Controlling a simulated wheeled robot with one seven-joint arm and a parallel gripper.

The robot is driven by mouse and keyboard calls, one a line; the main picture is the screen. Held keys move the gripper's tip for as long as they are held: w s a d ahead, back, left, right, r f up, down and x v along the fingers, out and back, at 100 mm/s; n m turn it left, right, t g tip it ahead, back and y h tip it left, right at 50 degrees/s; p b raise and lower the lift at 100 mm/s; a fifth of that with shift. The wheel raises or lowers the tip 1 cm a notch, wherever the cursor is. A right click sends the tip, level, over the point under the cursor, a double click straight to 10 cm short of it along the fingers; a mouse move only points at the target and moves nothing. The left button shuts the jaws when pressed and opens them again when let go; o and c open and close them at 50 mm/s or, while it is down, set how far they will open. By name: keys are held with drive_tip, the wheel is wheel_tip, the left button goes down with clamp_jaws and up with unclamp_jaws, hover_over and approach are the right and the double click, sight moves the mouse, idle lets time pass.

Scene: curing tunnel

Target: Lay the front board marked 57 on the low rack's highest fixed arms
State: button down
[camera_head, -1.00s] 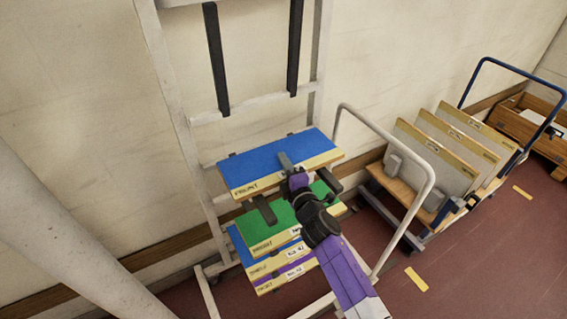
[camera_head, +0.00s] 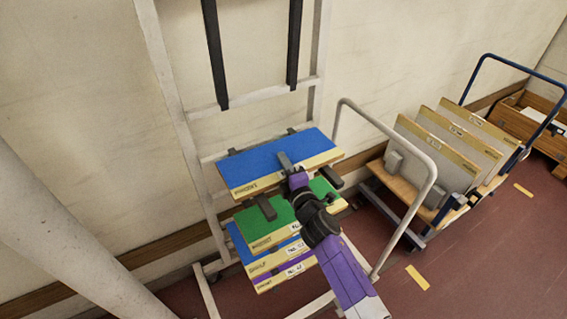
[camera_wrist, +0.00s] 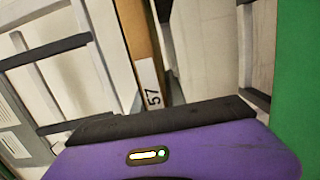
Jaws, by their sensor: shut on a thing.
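The front board (camera_head: 275,162), blue on top with a pale front edge, is level at the low rack (camera_head: 172,75). Its label, 57, shows on the board's edge in the wrist view (camera_wrist: 150,85). My gripper (camera_head: 288,166) is shut on the middle of its front edge, one grey finger on top. The highest fixed arms, dark, stick out in front of and just below the board, left (camera_head: 265,207) and right (camera_head: 332,177). I cannot tell whether the board touches them. Their middles are hidden under it.
Below hang a green board (camera_head: 265,228) and lower boards with pale edges (camera_head: 275,262). Two dark upright arms (camera_head: 215,55) are folded against the rack above. A cart with grey boards (camera_head: 425,150) and a white hoop rail (camera_head: 385,120) stand to the right.

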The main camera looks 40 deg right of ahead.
drive_tip(key=shift+f, duration=0.25)
drive_tip(key=c, duration=1.4)
unclamp_jaws()
drive_tip(key=shift+o, duration=0.6)
drive_tip(key=shift+f, duration=0.15)
drive_tip(key=v, duration=0.6)
drive_tip(key=shift+s+a+b, duration=0.1)
drive_tip(key=shift+s+b, duration=0.1)
drive_tip(key=shift+b, duration=0.15)
drive_tip(key=shift+s+a, duration=0.25)
drive_tip(key=shift+s, duration=0.35)
